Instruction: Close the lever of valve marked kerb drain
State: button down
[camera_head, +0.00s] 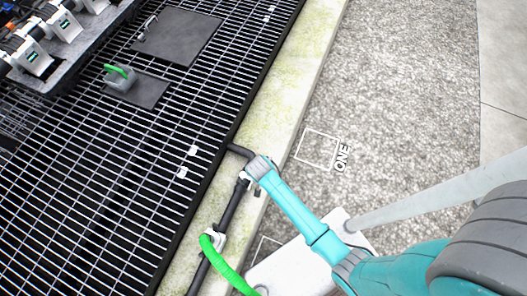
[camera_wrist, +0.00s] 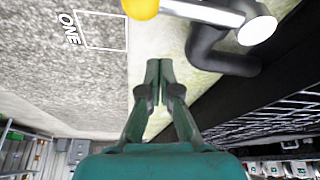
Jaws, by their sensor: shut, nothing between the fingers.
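A black pipe (camera_head: 228,208) runs along the pale kerb beside the grating, with a bend near the end of my arm. In the wrist view the black pipe (camera_wrist: 212,48) bends close to the right of my gripper (camera_wrist: 158,64). A silver bar (camera_wrist: 203,11) with a yellow rounded end (camera_wrist: 141,8) crosses above the fingertips; it looks like the valve's lever. A pale round cap (camera_wrist: 257,30) sits at its right end. My gripper is shut and empty, apart from the bar in the picture. In the head view my arm hides the lever and gripper. No kerb drain label is readable.
The grating (camera_head: 110,190) lies left of the kerb (camera_head: 283,105). A tote (camera_head: 72,72) with white-tagged parts stands at top left. Gravel marked ONE (camera_head: 342,156) is open at right.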

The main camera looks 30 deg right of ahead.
jog(key=v, duration=1)
jog(key=shift+w+a, duration=0.3)
jog(key=shift+a, duration=0.1)
jog(key=s+r+n+t+y, duration=0.1)
jog(key=s+r+n+t, duration=0.15)
jog(key=s, duration=0.45)
jog(key=s+r+n+t+y, duration=0.1)
jog(key=s+n+t, duration=0.15)
jog(key=s, duration=0.45)
jog(key=s+r+n+t, duration=0.1)
jog(key=s+r+t, duration=0.2)
jog(key=r, duration=0.9)
jog(key=s+r+n+t, duration=0.2)
jog(key=s+r+t, duration=0.2)
jog(key=s+r, duration=0.5)
notch_tip(320, 180, up, 3)
jog(key=shift+d+r+y, duration=0.25)
jog(key=shift+y, duration=0.05)
